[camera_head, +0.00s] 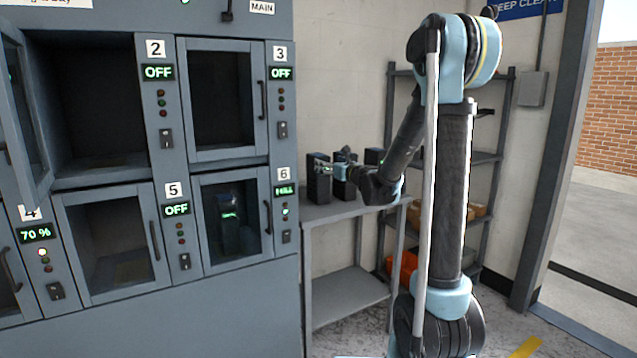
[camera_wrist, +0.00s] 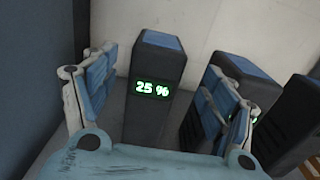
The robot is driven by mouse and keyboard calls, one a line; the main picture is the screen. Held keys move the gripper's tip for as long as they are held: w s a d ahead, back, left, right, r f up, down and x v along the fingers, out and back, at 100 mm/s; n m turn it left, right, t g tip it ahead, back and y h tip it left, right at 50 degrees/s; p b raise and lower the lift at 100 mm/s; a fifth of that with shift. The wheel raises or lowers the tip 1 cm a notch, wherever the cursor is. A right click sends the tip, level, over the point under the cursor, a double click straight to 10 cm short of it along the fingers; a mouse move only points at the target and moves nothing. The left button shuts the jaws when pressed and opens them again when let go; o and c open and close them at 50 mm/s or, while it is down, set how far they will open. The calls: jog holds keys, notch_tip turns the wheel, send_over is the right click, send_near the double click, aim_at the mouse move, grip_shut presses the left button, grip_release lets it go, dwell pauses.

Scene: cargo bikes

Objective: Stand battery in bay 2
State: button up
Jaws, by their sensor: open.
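Bay 2 (camera_head: 98,168) is the top compartment left of the "2" label (camera_head: 155,48). Its door (camera_head: 22,115) stands swung open to the left, the inside is dark and looks empty, and its sign reads OFF. Black batteries stand upright on a grey side table; the leftmost (camera_head: 318,180) is by my gripper (camera_head: 333,170). In the wrist view a battery reading 25 % (camera_wrist: 157,65) stands upright between the spread fingers of my gripper (camera_wrist: 155,95). The fingers are open and do not visibly clamp it. The right finger partly hides a neighbouring battery (camera_wrist: 240,68).
The table (camera_head: 345,208) stands right of the cabinet. Bay 3 (camera_head: 220,100) and bay 5 (camera_head: 110,245) are closed; bay 6 (camera_head: 232,220) is closed with a battery inside. A shelf rack (camera_head: 490,158) stands behind my arm. More batteries crowd the right side.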

jog(key=x, duration=0.8)
jog(key=shift+a+f, duration=0.2)
jog(key=shift+w, duration=0.1)
grip_shut()
